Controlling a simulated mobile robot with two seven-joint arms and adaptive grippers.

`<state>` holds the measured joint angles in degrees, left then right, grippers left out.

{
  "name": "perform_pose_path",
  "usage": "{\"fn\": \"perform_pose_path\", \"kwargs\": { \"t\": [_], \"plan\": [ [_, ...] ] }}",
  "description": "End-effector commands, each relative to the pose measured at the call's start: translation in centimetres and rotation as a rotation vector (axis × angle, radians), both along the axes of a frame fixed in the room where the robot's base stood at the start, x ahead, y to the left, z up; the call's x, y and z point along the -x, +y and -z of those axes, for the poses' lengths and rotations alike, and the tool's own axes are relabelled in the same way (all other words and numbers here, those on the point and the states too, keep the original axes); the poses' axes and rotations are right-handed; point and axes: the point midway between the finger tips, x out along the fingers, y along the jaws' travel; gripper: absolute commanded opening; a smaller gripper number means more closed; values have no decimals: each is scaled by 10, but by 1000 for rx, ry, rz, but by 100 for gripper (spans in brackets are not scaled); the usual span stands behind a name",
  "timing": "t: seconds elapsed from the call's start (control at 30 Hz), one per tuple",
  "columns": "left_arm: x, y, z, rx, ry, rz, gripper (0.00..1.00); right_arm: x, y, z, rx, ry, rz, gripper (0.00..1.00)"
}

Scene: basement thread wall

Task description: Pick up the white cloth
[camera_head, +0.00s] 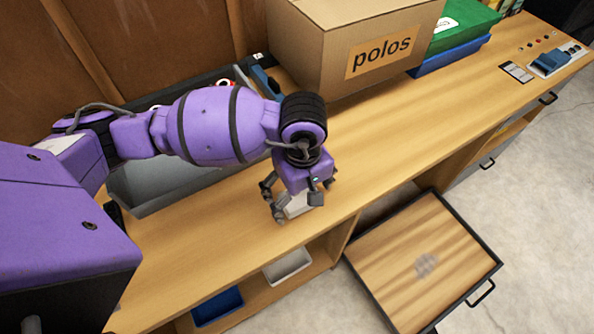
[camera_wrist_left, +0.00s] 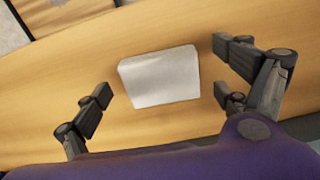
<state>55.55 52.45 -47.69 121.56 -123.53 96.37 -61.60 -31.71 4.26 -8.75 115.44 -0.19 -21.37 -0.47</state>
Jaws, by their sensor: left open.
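The white cloth (camera_wrist_left: 160,78) lies flat and folded on the wooden counter (camera_wrist_left: 60,110) in the left wrist view. In the head view only part of the cloth (camera_head: 297,207) shows below my left gripper (camera_head: 291,207), which hides the rest. My left gripper points down over the cloth. In the left wrist view its fingers (camera_wrist_left: 165,100) are spread wide, one side left of the cloth and the other right of it, with nothing between them held. My right gripper is in neither view.
A cardboard box (camera_head: 320,50) marked "polos" stands behind on the counter. A grey bin (camera_head: 150,190) lies behind my left arm. An open drawer (camera_head: 425,260) juts out at front right. The counter right of the gripper is clear.

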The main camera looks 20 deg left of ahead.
Motion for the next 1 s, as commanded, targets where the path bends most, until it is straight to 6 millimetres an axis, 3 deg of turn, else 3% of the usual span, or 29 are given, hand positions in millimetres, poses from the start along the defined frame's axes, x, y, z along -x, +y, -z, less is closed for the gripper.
{"fn": "perform_pose_path", "kwargs": {
  "t": [0.2, 0.57, 0.83, 1.0],
  "plan": [
    [-1, 0, 1, 0, -1, 0, 92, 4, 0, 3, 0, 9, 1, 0],
    [0, 0, 1, 1, -1, 0, 48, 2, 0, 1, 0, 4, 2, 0],
    [-1, 0, 0, 1, -2, 0, 48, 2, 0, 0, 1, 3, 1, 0],
    [-2, -1, -11, 3, -4, 0, 48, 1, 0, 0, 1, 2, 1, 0]
  ]
}}
